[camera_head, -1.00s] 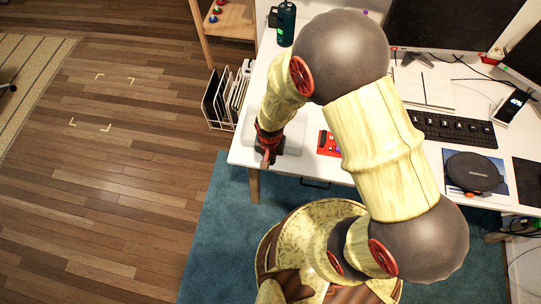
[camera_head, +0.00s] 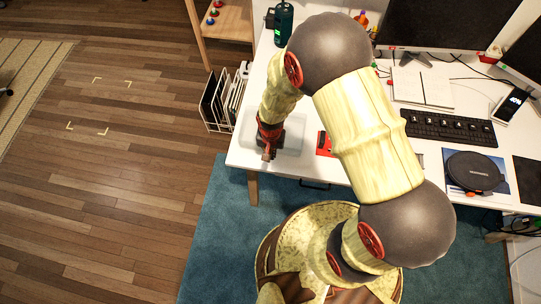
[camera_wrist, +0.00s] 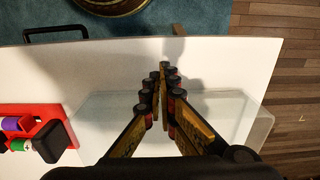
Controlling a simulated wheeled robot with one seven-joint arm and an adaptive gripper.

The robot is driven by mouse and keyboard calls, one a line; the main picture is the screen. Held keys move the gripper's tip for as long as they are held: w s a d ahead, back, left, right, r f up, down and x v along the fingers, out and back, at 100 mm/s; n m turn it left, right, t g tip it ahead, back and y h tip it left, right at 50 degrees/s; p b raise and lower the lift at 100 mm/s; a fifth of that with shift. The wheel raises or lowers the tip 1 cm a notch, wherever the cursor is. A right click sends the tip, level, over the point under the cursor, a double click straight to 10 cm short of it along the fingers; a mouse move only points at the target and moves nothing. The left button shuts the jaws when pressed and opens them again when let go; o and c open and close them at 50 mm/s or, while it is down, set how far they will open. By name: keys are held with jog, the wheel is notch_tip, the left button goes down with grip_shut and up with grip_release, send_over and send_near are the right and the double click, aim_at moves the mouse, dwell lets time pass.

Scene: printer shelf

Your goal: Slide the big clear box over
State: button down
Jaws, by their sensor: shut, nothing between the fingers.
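The big clear box (camera_head: 293,138) is a see-through, low shape on the white desk's left front corner. In the wrist view the clear box (camera_wrist: 245,115) spans the middle and right, close to the desk's edge. My gripper (camera_head: 267,154) is at the box in the head view, pointing down and partly covering it. In the wrist view my gripper (camera_wrist: 164,72) has its fingertips together with nothing between them. The fingers overlap the box's outline; whether they touch it I cannot tell.
A red tray (camera_wrist: 40,130) with small coloured items lies left of the box in the wrist view. The white desk (camera_head: 240,155) ends just beyond the box on the left. A file rack (camera_head: 215,105) stands on the floor beside it. A green bottle (camera_head: 283,22) stands farther back.

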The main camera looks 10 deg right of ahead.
jog(key=w+d, duration=0.2)
jog(key=w, duration=0.4)
jog(key=w+d+b, duration=0.1)
jog(key=w+d, duration=0.1)
jog(key=w, duration=0.5)
jog(key=w+d+b, duration=0.1)
jog(key=w+d, duration=0.1)
jog(key=w, duration=0.4)
jog(key=shift+w+d, duration=0.2)
jog(key=shift+d, duration=0.15)
